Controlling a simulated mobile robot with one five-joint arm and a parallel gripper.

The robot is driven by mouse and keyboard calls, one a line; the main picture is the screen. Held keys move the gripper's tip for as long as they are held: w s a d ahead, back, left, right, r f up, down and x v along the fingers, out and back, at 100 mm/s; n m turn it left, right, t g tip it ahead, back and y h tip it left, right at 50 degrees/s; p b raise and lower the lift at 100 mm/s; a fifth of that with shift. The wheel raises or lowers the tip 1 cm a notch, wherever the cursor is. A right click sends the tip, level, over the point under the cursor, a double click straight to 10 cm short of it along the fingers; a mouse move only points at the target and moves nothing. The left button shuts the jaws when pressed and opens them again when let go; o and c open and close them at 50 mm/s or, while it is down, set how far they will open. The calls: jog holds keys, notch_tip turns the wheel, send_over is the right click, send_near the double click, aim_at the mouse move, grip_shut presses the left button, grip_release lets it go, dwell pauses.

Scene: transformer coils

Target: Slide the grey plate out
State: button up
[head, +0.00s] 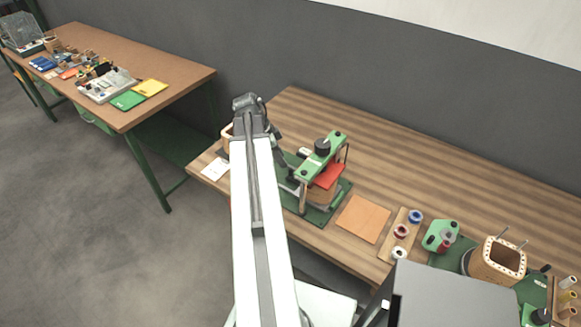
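A green press-like fixture (308,173) with a black knob on top stands on a green base on the wooden table. A red plate (329,176) sits in it above a tan block (321,194). I cannot make out a grey plate in the fixture; it may be hidden or too small to tell. My arm reaches over the table, and my gripper (291,184) is at the left side of the fixture. The gripper is small and partly hidden, so its fingers and any contact cannot be made out.
Right of the fixture lie an orange-brown sheet (363,219) and a wooden strip (388,250) with several spools. Farther right is a tan coil former (497,262). A white card (215,169) lies at the left edge. Another cluttered table (175,72) stands at upper left.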

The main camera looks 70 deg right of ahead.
aim_at(290, 169)
jog(key=b+x, duration=0.7)
jog(key=shift+s+d+f, duration=0.15)
jog(key=shift+s, duration=0.15)
jog(key=shift+s+d+f, duration=0.1)
jog(key=shift+s+f, duration=0.1)
jog(key=shift+f, duration=0.1)
jog(key=shift+r, duration=0.1)
grip_shut()
dwell(0.8)
